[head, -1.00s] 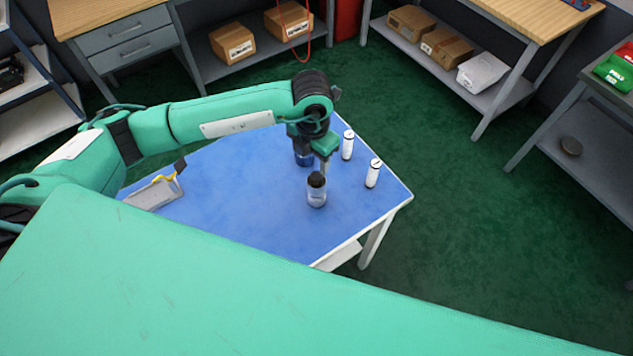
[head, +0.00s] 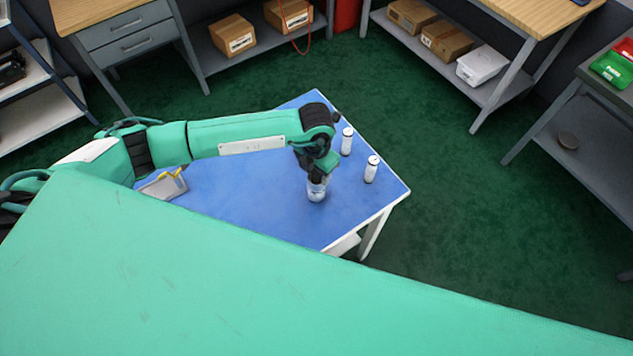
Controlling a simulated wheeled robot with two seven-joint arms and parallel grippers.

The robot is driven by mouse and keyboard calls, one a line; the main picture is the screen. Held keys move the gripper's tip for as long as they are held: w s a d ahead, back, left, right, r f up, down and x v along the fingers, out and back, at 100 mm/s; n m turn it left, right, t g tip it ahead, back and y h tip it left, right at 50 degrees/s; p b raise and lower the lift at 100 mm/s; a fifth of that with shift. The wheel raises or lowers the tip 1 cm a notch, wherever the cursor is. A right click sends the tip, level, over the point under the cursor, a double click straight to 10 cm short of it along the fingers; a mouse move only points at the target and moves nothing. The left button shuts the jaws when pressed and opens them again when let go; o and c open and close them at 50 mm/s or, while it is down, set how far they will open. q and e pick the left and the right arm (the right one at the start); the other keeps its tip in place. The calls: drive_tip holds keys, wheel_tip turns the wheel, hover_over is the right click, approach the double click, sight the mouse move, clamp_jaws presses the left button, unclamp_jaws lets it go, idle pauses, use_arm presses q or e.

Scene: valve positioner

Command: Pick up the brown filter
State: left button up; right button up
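A small clear cylinder (head: 317,193) stands upright on the blue table top (head: 240,195); its dark cap is now covered by my gripper. It is the best match for the brown filter, though no brown shows clearly. My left gripper (head: 319,176) points down right over its top. The fingers are dark and overlap the cap, so I cannot tell whether they are open or shut on it. My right gripper is not in view.
A grey tray (head: 165,187) with a yellow-handled tool lies at the table's left. The table's front middle is clear.

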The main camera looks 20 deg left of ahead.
use_arm(q)
clamp_jaws()
drive_tip(key=shift+r, duration=0.1)
